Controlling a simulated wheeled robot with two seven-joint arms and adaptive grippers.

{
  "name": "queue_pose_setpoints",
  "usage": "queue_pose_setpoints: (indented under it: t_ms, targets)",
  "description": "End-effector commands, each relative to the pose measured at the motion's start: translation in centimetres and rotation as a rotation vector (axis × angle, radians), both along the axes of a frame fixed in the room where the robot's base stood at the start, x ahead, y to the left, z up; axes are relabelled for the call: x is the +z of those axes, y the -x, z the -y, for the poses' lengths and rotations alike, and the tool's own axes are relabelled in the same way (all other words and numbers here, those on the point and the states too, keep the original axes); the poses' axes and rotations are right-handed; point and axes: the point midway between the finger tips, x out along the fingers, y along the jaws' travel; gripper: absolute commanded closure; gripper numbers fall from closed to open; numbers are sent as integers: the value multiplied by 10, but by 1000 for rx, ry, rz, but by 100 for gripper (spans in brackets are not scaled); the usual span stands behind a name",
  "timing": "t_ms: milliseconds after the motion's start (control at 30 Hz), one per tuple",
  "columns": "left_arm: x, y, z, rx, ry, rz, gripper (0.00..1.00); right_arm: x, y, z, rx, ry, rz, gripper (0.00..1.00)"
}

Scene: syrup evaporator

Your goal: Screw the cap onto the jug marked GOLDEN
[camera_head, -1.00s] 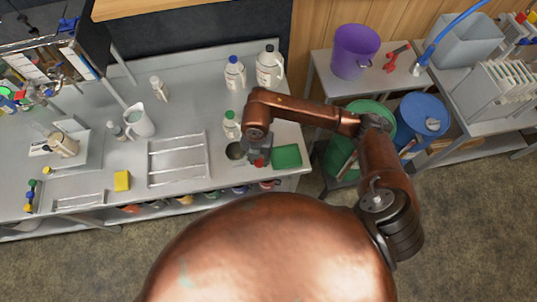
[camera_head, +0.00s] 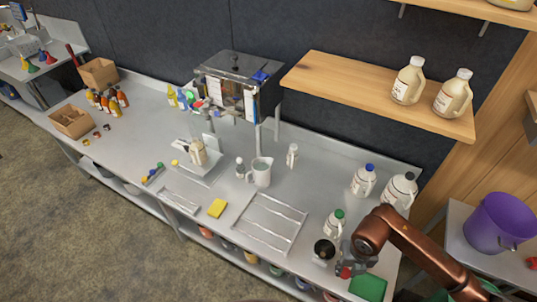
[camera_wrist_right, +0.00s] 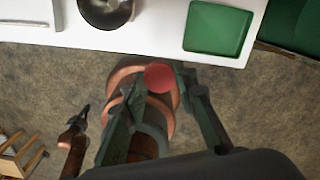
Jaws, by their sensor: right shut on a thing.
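My right gripper (camera_head: 349,262) is shut on a red cap (camera_wrist_right: 160,78), held over the counter's front edge; the cap also shows in the head view (camera_head: 345,271). On the counter stand a green-capped jug (camera_head: 335,222), a blue-capped jug (camera_head: 363,180) and a black-capped jug (camera_head: 399,189). Another jug (camera_head: 198,152) stands under the metal evaporator, and its top is unclear. The labels are too small to read, so I cannot tell which is marked GOLDEN. What looks like my left gripper (camera_wrist_right: 82,116) hangs low in the wrist view; its jaws are unclear.
A dark round pot (camera_head: 324,249) and a green tray (camera_head: 368,287) flank my right gripper. Two jugs stand on the wooden shelf (camera_head: 370,93).

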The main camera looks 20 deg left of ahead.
Motion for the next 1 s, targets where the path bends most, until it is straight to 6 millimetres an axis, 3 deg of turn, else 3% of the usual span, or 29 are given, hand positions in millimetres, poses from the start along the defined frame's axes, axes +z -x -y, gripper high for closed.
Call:
queue_pose_setpoints:
  t_ms: [1000]
  targets:
    - [0,0,0,0,0,0,100,68,-6,49,2455,13,-17,81]
